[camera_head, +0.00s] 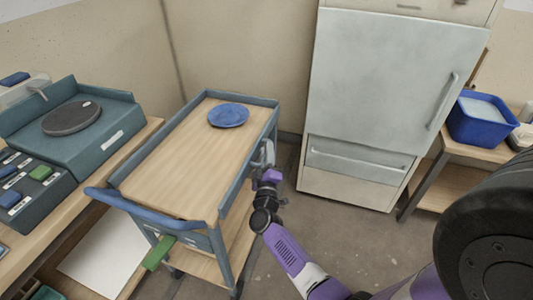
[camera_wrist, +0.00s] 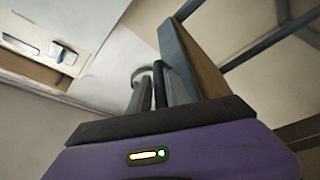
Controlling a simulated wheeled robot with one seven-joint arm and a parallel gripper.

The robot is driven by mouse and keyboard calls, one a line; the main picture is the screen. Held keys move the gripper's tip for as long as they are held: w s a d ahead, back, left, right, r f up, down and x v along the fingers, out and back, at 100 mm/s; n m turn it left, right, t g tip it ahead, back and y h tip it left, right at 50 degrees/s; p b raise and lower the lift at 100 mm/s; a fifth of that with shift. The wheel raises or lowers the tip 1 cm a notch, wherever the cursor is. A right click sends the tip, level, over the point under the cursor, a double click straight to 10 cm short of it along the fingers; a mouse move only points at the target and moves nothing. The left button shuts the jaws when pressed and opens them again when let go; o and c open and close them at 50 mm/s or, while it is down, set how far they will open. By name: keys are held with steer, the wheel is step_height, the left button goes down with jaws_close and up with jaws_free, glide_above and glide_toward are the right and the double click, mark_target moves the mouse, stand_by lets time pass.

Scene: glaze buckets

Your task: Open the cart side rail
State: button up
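The cart (camera_head: 165,160) has a light wood top with blue-grey rails round its edge. Its right side rail (camera_head: 235,182) runs from the back corner toward the front and looks upright. My gripper (camera_head: 267,154) is at the outer side of this rail, toward its back half. In the wrist view, my gripper's fingers (camera_wrist: 160,88) point away from me, with a dark narrow strip between them. A blue-grey board (camera_wrist: 184,55) with wood beside it, probably part of the cart, rises just right of the fingers. Whether they touch or hold the rail is unclear.
A blue plate (camera_head: 228,115) lies on the cart top near the back. The cart has a blue push handle (camera_head: 140,207) and a green pedal-like part (camera_head: 158,252) at its front. A pale cabinet (camera_head: 385,90) stands at the back right. A workbench (camera_head: 70,200) is close on the left.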

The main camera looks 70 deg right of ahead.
jaws_close()
steer(key=shift+f+m, duration=0.2)
steer(key=shift+m, duration=0.1)
steer(key=f+m+g+h+b, duration=0.1)
steer(key=m+g+b, duration=0.2)
steer(key=m, duration=0.4)
steer(key=s+f+m+g+h+b, duration=0.1)
steer(key=f+m+g+b, duration=0.1)
steer(key=m, duration=0.5)
steer(key=f+m+g+h+b, duration=0.1)
steer(key=f+m+g+b, duration=0.1)
steer(key=m+g+b, duration=0.3)
steer(key=shift+s+f+m+b, duration=0.1)
steer(key=shift+s+m+b, duration=0.1)
steer(key=shift+m+b, duration=0.3)
steer(key=shift+s+f+m+b, duration=0.15)
steer(key=shift+m+b, duration=0.15)
steer(key=shift+m, duration=0.4)
